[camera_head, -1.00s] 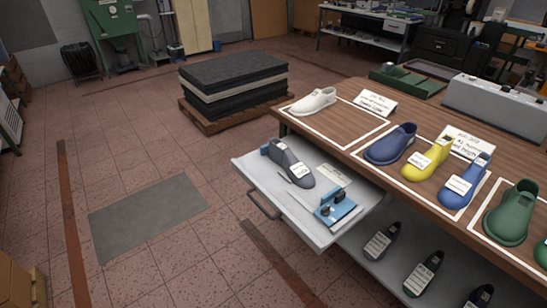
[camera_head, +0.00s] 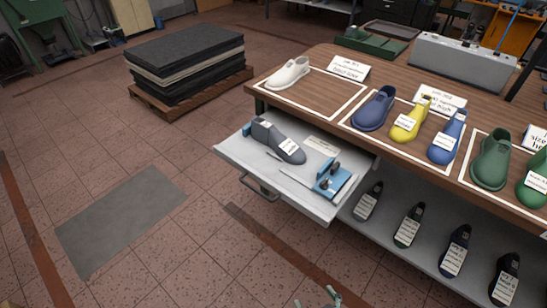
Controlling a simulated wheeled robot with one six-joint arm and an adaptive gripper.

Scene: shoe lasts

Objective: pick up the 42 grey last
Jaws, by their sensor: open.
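A grey last (camera_head: 285,147) with a white label lies in the open drawer (camera_head: 262,168), beside a blue clamp-like tool (camera_head: 332,180). The label writing is too small to read, so I cannot tell which one is 42. The fingertips of my gripper (camera_head: 318,298) show at the bottom edge, apart and with nothing between them, well away from the lasts.
The wooden table (camera_head: 310,102) holds a white last (camera_head: 288,73), blue, yellow and green lasts, and sign cards. The drawer juts out over the floor. A pallet with dark sheets (camera_head: 190,65) stands behind at left. The tiled floor around the grey mat (camera_head: 120,220) is clear.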

